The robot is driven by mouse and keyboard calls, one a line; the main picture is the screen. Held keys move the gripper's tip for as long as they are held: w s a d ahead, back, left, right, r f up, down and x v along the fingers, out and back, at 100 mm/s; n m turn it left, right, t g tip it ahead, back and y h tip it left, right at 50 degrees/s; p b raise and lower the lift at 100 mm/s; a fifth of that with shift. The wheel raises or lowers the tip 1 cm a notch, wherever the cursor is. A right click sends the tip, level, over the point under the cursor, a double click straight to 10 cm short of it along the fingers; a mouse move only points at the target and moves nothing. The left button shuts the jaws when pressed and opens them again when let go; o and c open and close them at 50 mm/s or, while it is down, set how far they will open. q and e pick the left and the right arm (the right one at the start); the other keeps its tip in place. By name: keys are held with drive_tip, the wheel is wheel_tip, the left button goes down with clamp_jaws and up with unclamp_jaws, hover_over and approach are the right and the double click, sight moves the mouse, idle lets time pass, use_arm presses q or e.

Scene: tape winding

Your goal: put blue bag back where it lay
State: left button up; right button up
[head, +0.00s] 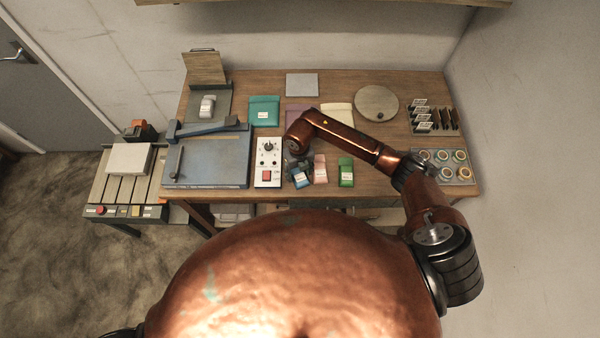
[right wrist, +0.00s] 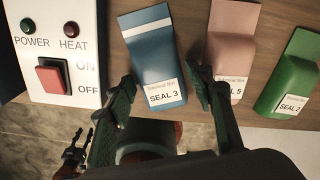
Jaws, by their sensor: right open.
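The blue bag (head: 299,179), labelled SEAL 3, lies on the wooden table near its front edge, just right of the white control box. It also shows in the right wrist view (right wrist: 152,52). My right gripper (right wrist: 165,80) is open, with one finger on each side of the bag's labelled end; I cannot tell whether they touch it. In the head view the right gripper (head: 298,163) is over the bag and partly hides it. A small dark gripper, probably my left (right wrist: 76,152), shows low in the right wrist view, too small to read.
The pink bag (head: 320,170) lies close on the right, with the right finger beside it; the green bag (head: 346,173) lies further right. The control box (head: 268,163) stands close on the left. Behind are a teal pouch (head: 264,105) and a round board (head: 377,102).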

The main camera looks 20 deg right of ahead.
sight(299, 174)
wheel_tip(299, 174, up, 12)
drive_tip(key=b, duration=0.2)
drive_tip(key=shift+f, duration=0.1)
idle(0.4)
